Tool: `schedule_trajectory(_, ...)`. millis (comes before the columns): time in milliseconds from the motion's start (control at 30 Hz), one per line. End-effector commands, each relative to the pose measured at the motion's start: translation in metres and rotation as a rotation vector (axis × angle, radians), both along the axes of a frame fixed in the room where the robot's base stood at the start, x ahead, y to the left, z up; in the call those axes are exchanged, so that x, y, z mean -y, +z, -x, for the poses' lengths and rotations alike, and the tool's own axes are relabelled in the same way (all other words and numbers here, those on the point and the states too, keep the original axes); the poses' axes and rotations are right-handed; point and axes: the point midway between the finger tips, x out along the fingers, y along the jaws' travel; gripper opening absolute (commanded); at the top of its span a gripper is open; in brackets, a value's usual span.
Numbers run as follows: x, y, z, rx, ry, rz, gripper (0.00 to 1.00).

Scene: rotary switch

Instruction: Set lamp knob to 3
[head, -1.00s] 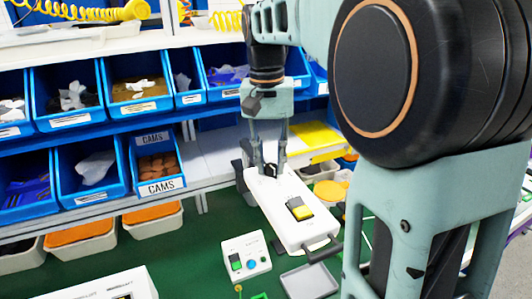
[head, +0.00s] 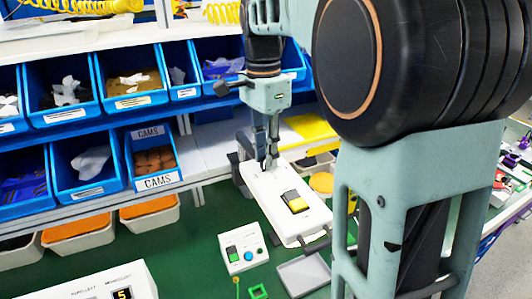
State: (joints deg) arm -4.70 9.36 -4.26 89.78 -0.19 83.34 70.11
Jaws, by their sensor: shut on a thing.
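A long white box (head: 280,213) with a yellow-and-black rocker switch (head: 295,202) lies on the green table. My gripper (head: 271,162) points down at the far end of this box. Its fingertips are shut on the knob there, and they hide nearly all of it. The knob's pointer and any number marks cannot be read. A white unit (head: 98,283) at the lower left, cut off by the picture edge, has a small display (head: 122,294) that seems to read 5.
A small white box with green and blue buttons (head: 242,248) stands left of the long box. A grey tray (head: 303,274) lies in front. Blue bins (head: 88,175) fill the shelves behind.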

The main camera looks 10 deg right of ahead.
Motion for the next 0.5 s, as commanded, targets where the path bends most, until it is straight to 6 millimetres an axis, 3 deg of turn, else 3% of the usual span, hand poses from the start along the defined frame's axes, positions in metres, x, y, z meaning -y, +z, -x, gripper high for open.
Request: schedule_trajectory(500, 0.0002, 0.0008, -0.0007, 0.002, -0.226, 0.0, 0.0)
